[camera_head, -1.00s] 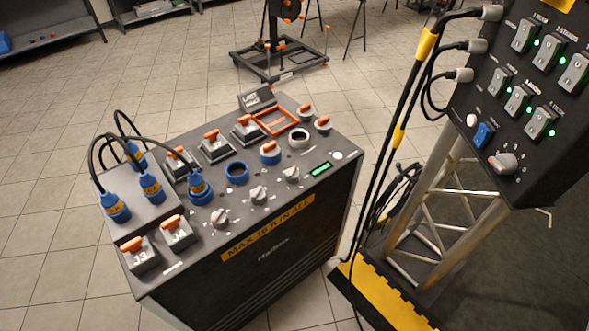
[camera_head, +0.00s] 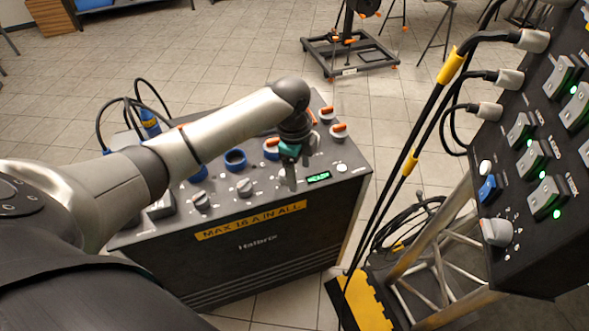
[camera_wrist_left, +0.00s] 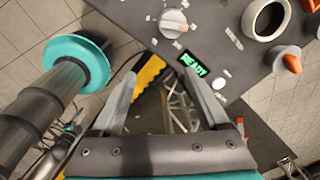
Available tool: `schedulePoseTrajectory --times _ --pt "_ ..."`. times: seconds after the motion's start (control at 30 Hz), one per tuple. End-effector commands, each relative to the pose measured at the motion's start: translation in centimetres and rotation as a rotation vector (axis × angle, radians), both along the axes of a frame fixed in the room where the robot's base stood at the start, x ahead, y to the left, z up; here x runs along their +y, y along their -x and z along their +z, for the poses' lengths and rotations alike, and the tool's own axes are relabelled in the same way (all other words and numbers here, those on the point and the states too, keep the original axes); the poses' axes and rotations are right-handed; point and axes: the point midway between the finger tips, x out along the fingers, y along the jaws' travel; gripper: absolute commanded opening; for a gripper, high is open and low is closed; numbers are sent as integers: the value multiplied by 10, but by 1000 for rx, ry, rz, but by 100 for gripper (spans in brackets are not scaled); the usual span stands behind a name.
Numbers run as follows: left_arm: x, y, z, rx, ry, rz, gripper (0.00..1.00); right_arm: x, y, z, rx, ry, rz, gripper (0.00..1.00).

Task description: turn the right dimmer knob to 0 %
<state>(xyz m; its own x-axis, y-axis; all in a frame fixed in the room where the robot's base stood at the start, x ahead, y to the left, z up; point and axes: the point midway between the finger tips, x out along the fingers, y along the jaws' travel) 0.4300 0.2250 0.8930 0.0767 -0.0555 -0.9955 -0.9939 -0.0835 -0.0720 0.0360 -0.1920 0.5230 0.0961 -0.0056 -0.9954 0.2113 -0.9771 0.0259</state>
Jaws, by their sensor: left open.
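The right dimmer knob (camera_wrist_left: 173,23) is a light grey round knob with a raised grip, on the dark top of the control desk (camera_head: 275,235). In the head view it is hidden behind my left gripper (camera_head: 289,178). In the left wrist view the gripper (camera_wrist_left: 160,76) is open and empty, with its two fingers apart. The knob lies beyond the fingertips, not between them; I see no contact. The other two grey knobs, the middle one (camera_head: 245,187) and the left one (camera_head: 201,201), stand in the same row.
A green lit display (camera_head: 318,177) reading READY sits beside the right knob. Blue sockets (camera_head: 235,160) and orange-handled switches (camera_head: 338,131) stand behind the knobs. A tall switch panel (camera_head: 540,160) with hanging black cables (camera_head: 425,115) is to the right.

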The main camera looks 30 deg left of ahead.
Motion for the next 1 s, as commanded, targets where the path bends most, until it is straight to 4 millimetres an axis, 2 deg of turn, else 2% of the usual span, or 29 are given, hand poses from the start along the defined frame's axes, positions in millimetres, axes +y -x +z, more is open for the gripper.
schedulePoseTrajectory --times 0.03,0.2,0.3,0.43,0.57,0.67,1.0 --pt "14 -9 20 2 -22 -47 78 7 3 0 4 -9 -1 50" --pt "45 -17 67 41 -55 -186 78 14 5 0 7 -18 0 50" --pt "55 -18 84 57 -63 -234 78 11 5 0 7 -15 1 50" --pt "61 -17 91 69 -64 -263 78 9 5 0 7 -12 2 50" --pt "61 -17 82 72 -63 -267 78 6 4 -3 6 -8 3 50" --pt "61 -17 65 72 -63 -266 78 5 3 -7 4 -6 4 50" --pt "60 -16 -10 72 -62 -265 78 4 2 -24 3 -5 1 50"
